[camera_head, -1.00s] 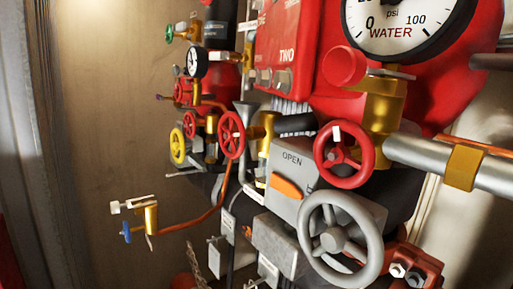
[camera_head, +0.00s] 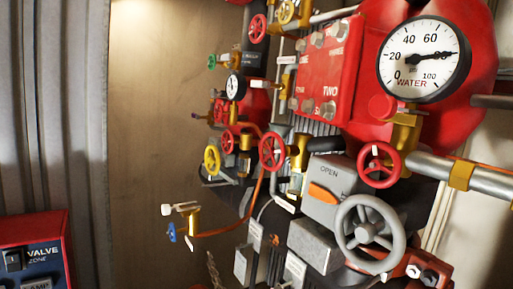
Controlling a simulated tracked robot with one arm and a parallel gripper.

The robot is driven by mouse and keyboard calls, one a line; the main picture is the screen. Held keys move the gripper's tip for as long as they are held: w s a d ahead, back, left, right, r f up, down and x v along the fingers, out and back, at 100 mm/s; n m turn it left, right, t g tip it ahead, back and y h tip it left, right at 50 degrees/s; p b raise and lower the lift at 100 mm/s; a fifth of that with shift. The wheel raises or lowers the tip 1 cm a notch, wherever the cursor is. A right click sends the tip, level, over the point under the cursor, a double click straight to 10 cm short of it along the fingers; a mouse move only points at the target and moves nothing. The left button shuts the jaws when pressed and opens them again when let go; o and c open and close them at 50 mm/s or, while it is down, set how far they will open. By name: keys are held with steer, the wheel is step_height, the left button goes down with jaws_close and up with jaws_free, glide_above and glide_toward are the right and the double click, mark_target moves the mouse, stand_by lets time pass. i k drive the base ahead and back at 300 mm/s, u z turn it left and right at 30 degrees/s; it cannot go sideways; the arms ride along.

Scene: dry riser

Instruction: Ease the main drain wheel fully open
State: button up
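Several handwheels show on the riser, and no label that I can read marks one as the main drain wheel. A red wheel (camera_head: 379,165) sits below the water gauge (camera_head: 424,60), by a brass fitting (camera_head: 401,133). A second red wheel (camera_head: 272,152) is to its left on a brass valve. A large grey wheel (camera_head: 370,234) is on the grey box (camera_head: 331,187) with an orange pointer (camera_head: 323,194) and the word OPEN. A yellow wheel (camera_head: 212,160) is further left. A small blue handle (camera_head: 172,232) is on a brass valve. My gripper is not in view.
A red box (camera_head: 322,75) marked TWO is bolted above the wheels. A silver pipe (camera_head: 487,178) runs off right. A red panel (camera_head: 35,250) with VALVE ZONE lettering stands at the lower left. Bare wall (camera_head: 150,110) leaves free room left of the valves.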

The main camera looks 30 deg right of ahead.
mark_target(270, 152)
steer(key=u, duration=0.05)
steer(key=i, duration=1)
steer(key=z, duration=0.05)
